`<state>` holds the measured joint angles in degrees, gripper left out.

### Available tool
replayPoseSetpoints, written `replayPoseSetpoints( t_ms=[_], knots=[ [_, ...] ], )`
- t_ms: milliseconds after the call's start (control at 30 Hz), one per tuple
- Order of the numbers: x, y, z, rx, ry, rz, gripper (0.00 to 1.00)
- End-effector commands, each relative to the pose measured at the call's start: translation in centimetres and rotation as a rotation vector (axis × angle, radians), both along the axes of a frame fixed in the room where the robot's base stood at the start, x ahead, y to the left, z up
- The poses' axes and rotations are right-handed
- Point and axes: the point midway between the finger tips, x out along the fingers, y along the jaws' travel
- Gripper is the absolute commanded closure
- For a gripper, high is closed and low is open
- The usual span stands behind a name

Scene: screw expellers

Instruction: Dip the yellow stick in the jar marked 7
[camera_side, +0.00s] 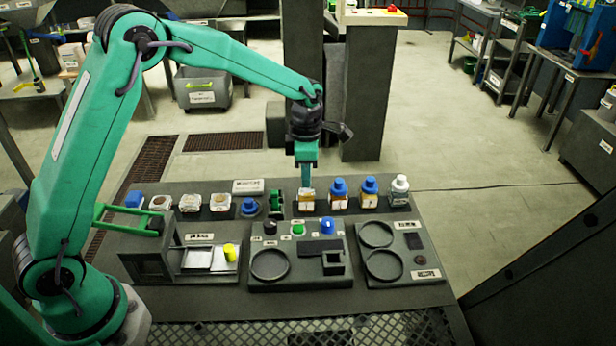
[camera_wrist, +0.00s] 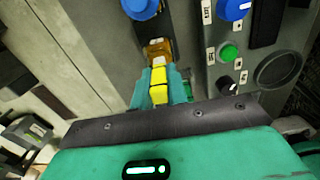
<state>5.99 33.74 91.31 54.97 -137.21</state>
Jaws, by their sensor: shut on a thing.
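My gripper (camera_side: 306,172) points down over the row of jars at the back of the bench. In the wrist view my gripper (camera_wrist: 160,88) is shut on the yellow stick (camera_wrist: 158,86). The stick's far end is at or just over an amber jar (camera_wrist: 158,50) without a visible cap. That amber jar (camera_side: 306,201) stands directly under the fingers in the side view. I cannot tell whether the tip is inside it. The stick is not clear in the side view. Jar markings are too small to read, so I cannot tell which is 7.
Blue-capped amber jars (camera_side: 339,193) and a white-capped jar (camera_side: 399,190) stand close at the right. A green item (camera_side: 276,202), a blue-topped item (camera_side: 250,207) and pale jars (camera_side: 220,203) are at the left. A control panel (camera_side: 327,270) with knobs lies in front.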

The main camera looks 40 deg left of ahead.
Motion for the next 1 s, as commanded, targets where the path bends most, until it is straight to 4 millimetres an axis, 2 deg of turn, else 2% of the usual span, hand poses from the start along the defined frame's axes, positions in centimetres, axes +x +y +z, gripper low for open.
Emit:
replayPoseSetpoints(
  t_ms=[1000],
  knots=[
    [0.0,0.0,-1.3,0.000,0.000,0.000,1.00]
  ],
)
